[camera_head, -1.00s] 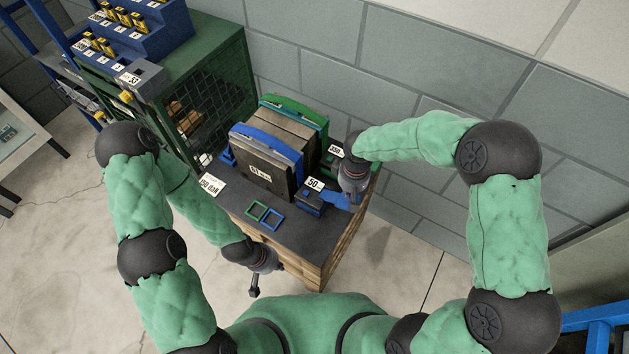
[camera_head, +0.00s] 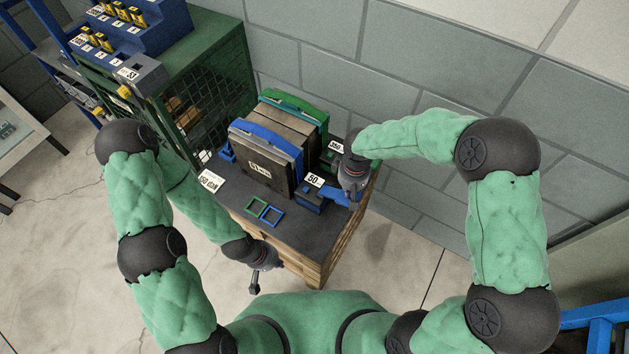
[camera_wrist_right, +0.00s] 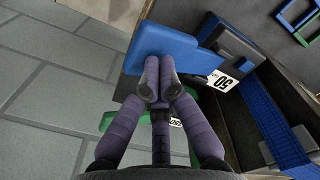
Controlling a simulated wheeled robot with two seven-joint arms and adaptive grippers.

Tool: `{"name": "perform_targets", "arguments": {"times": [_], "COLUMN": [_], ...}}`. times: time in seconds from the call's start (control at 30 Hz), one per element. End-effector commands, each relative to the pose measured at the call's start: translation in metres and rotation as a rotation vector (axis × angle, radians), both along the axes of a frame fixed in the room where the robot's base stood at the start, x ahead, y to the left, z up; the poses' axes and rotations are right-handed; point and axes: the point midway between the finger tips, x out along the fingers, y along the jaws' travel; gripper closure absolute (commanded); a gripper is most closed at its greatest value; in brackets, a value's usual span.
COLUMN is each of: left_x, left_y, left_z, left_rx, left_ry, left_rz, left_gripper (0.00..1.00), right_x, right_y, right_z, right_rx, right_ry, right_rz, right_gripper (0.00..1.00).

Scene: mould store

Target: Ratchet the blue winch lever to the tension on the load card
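The blue winch (camera_head: 309,200) sits at the front right of the dark bench top, with a white tag reading 50. Its blue lever (camera_head: 340,194) points right, to my right gripper (camera_head: 353,196). In the right wrist view the lever's flat blue plate (camera_wrist_right: 150,42) lies between and beyond the closed-up fingertips (camera_wrist_right: 160,88) of that gripper, which looks shut on it. The load card (camera_head: 211,180), at the bench's left corner, seems to read 150 daN. My left gripper (camera_head: 266,272) hangs empty before the bench's front edge, its fingers apart.
A strapped mould block (camera_head: 262,172) stands behind the winch, under a blue and a green strap. A green winch (camera_head: 329,159) with its own tag is behind the blue one. Green and blue square frames (camera_head: 264,211) lie at the front. A green mesh cabinet (camera_head: 215,85) stands left.

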Motion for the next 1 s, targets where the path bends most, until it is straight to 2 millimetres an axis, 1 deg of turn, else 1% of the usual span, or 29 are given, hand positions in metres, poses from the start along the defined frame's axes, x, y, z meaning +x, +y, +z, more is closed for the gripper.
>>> {"name": "perform_targets", "arguments": {"times": [0.03, 0.83, 1.0], "left_x": [0.000, 0.000, 0.000], "left_y": [0.000, 0.000, 0.000], "left_z": [-0.005, -0.040, -0.038], "left_rx": [0.000, 0.000, 0.000], "left_ry": [0.000, 0.000, 0.000], "left_rz": [0.000, 0.000, 0.000], "left_gripper": [1.00, 1.00, 1.00], "right_x": [0.000, 0.000, 0.000], "right_y": [0.000, 0.000, 0.000], "right_z": [-0.006, -0.054, -0.052], "right_rx": [0.000, 0.001, 0.001], "right_ry": [0.000, 0.000, 0.000], "right_rz": [0.000, 0.001, 0.001], "right_gripper": [1.00, 1.00, 1.00]}}
